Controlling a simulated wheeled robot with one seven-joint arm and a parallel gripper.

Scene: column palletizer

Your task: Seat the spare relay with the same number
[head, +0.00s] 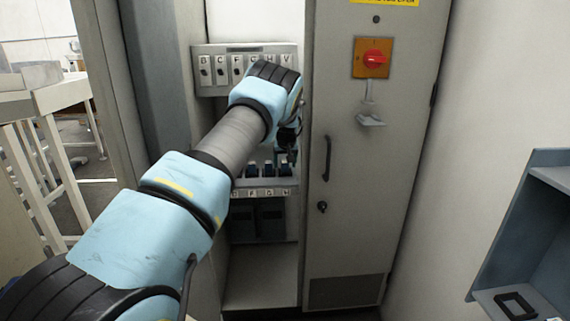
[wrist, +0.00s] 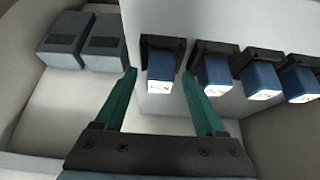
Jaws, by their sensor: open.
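Several blue relays stand in a row in black sockets inside the open cabinet, in the head view (head: 268,169) and the wrist view. My gripper (head: 289,138) is at this row, partly hidden by my arm. In the wrist view, my gripper (wrist: 160,74) is open, with a green finger on either side of the leftmost blue relay (wrist: 160,67). I cannot tell whether the fingers touch it. Further blue relays (wrist: 215,74) sit to its right. Their white labels are too small to read surely, so I cannot tell which is the spare.
An upper panel (head: 204,51) carries several lettered slots with black parts. Two grey blocks (wrist: 107,43) lie left of the relay row. The cabinet door (head: 375,160) with a red switch (head: 373,60) stands to the right. A blue-grey shelf (head: 540,235) is at far right.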

